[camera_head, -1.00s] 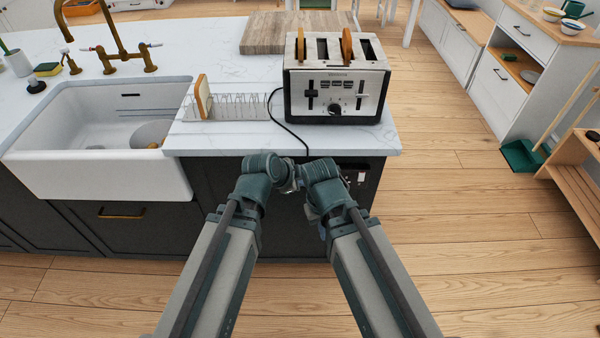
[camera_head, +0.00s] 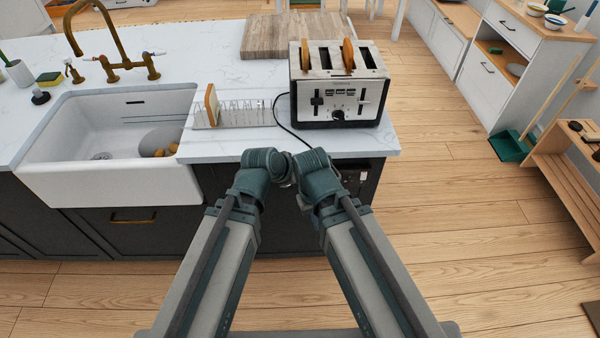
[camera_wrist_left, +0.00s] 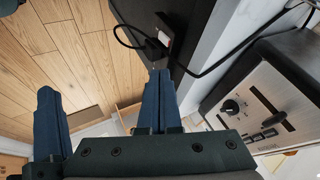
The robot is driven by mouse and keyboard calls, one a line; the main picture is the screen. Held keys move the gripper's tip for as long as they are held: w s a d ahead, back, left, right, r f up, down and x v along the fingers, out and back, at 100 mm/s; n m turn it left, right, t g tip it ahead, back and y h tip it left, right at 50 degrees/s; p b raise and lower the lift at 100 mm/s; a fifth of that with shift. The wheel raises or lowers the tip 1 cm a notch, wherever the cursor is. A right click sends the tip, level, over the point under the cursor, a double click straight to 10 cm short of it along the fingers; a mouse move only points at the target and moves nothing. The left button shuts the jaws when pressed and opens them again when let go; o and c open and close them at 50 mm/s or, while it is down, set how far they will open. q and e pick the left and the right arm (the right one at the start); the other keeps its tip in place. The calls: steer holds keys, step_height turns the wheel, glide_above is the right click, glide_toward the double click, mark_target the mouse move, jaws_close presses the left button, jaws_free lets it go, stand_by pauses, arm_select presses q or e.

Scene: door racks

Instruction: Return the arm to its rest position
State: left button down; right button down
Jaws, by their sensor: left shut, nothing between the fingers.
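My left arm (camera_head: 205,262) and right arm (camera_head: 375,258) reach forward in the head view and angle toward each other. Their dark teal wrist joints nearly meet just in front of the counter's edge. The left gripper is hidden behind its wrist in the head view. In the left wrist view the left gripper (camera_wrist_left: 104,92) shows its blue fingers, with nothing held. The right gripper is hidden behind its arm.
The white counter (camera_head: 225,147) carries a toaster (camera_head: 325,112) with bread slices and a wire rack (camera_head: 245,114) with one slice. A sink (camera_head: 110,182) is at left. A cord hangs over the counter edge near my wrists.

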arm_select(q)
steer(key=s+a+f+n+g+y, duration=0.2)
steer(key=s+a+n+g, duration=0.1)
steer(key=a+n, duration=0.55)
steer(key=s+a+f+n+g+y, duration=0.2)
steer(key=s+a+f+n+y, duration=0.1)
steer(key=a+n, duration=0.6)
steer(key=s+d+m+g+y, duration=0.1)
steer(key=s+d+m, duration=0.4)
steer(key=d, duration=0.4)
steer(key=shift+s+d+r, duration=0.15)
steer(key=shift+s+d, duration=0.25)
steer(key=shift+s, duration=0.3)
